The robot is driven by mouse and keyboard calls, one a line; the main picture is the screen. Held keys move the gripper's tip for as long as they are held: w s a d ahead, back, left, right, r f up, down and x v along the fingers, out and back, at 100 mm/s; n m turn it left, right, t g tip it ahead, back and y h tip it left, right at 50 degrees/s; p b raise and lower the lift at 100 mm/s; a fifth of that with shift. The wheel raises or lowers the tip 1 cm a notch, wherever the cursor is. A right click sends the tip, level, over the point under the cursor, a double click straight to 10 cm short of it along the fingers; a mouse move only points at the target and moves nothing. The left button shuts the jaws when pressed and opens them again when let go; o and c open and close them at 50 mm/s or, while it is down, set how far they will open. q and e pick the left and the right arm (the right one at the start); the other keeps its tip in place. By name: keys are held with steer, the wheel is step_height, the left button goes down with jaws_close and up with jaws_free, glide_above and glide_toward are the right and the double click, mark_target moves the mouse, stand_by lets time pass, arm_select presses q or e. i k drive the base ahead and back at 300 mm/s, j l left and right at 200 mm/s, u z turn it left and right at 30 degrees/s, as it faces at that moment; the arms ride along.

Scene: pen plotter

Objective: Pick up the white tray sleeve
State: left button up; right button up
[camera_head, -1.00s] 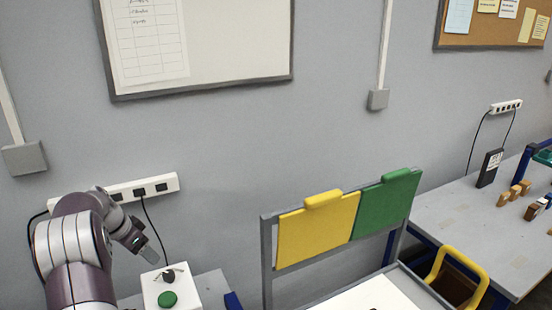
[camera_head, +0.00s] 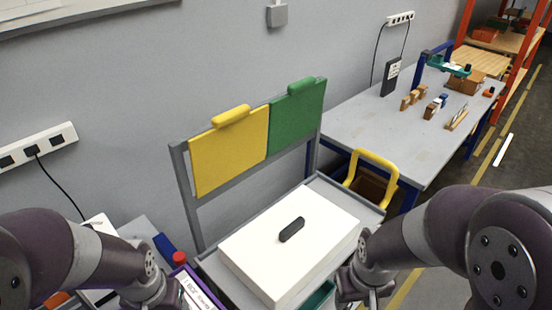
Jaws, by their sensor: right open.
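The white tray sleeve (camera_head: 292,261) is a flat white box with a dark grip (camera_head: 291,230) on its top. It lies on a grey cart. My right gripper (camera_head: 366,300) is open at the lower right, beside the sleeve's near right corner and apart from the grip. My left gripper (camera_head: 166,303) is at the bottom edge, left of the sleeve, and its fingers are cut off or too small to read. The sleeve's underside is hidden.
A yellow panel (camera_head: 231,152) and a green panel (camera_head: 297,117) hang on the cart's rear frame. A yellow-handled bin (camera_head: 372,184) stands to the right, before a grey workbench (camera_head: 375,134) with small wooden parts. A red button (camera_head: 179,258) and a purple-edged tray are at left.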

mark_target(276, 255)
steer(key=u, duration=1.35)
steer(key=z, duration=1.7)
steer(key=k+u, duration=0.3)
steer(key=u, duration=0.15)
steer(key=k+j+u, duration=0.25)
steer(key=u, duration=0.2)
steer(key=i+l, duration=0.15)
steer(key=l, duration=0.25)
steer(key=i+l, duration=0.1)
steer(key=l, duration=0.3)
steer(key=i+l+u, duration=0.1)
steer(key=l, duration=0.3)
steer(key=i+l, duration=0.2)
steer(key=l, duration=0.2)
steer(key=i+l+u, duration=0.1)
steer(key=l, duration=0.3)
steer(key=i+l, duration=0.1)
steer(key=l, duration=0.3)
steer(key=i+l, duration=0.1)
steer(key=l, duration=0.3)
steer(key=u, duration=0.05)
